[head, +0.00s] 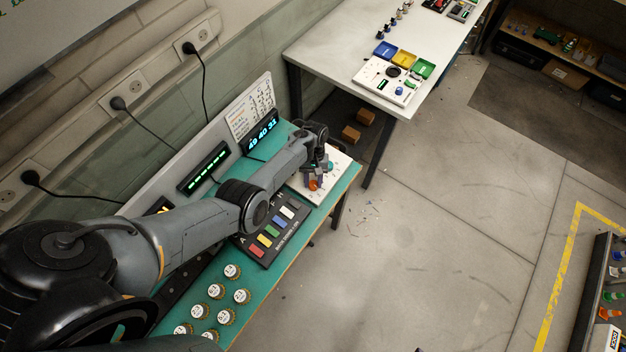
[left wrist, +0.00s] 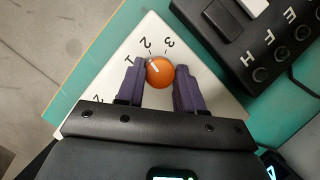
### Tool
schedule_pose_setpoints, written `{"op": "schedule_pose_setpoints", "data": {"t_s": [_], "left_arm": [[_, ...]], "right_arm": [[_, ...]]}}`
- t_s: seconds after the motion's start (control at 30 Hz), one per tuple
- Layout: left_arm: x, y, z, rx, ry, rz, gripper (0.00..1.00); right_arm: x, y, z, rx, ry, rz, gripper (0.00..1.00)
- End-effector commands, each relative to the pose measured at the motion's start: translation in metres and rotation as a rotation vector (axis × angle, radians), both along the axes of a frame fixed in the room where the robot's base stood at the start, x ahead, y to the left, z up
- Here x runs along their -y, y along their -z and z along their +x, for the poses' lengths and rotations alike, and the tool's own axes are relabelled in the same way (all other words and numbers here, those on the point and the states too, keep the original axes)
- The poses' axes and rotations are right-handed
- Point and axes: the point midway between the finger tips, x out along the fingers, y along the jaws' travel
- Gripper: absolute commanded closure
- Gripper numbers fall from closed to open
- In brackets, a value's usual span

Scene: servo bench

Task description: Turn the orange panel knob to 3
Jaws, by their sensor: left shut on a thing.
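The orange panel knob (head: 313,184) sits on a white panel (head: 338,168) at the right end of the green bench. In the left wrist view the orange knob (left wrist: 160,72) is between the two purple fingers of my left gripper (left wrist: 159,84), which is shut on it. A white pointer mark on the knob points up-left, roughly toward the 2. The printed 1, 2 and 3 show around it on the white panel (left wrist: 122,50). In the head view my left gripper (head: 318,172) is over the knob and partly hides the panel. My right gripper is not in view.
A black box with coloured keys (head: 272,233) stands beside the panel. Its lettered side (left wrist: 262,50) shows at upper right in the left wrist view. A cyan-digit display (head: 262,132) is behind. Several round white-topped pieces (head: 232,271) stand on the green bench (head: 257,297).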

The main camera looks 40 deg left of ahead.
Motion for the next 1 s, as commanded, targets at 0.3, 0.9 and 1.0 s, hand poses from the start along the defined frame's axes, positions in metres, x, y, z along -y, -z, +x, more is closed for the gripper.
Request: {"op": "schedule_pose_setpoints", "data": {"t_s": [0.3,0.9,1.0], "left_arm": [[0.0011,-0.0006,0.0013,-0.001,0.304,0.001,0.94],[0.0047,-0.0008,0.0014,-0.001,0.815,0.001,0.94],[0.0050,-0.0007,0.0012,-0.001,0.868,0.000,0.94]], "right_arm": [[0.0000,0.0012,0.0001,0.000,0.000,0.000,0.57],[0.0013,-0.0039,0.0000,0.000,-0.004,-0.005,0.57],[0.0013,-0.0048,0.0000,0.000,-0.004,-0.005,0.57]]}}
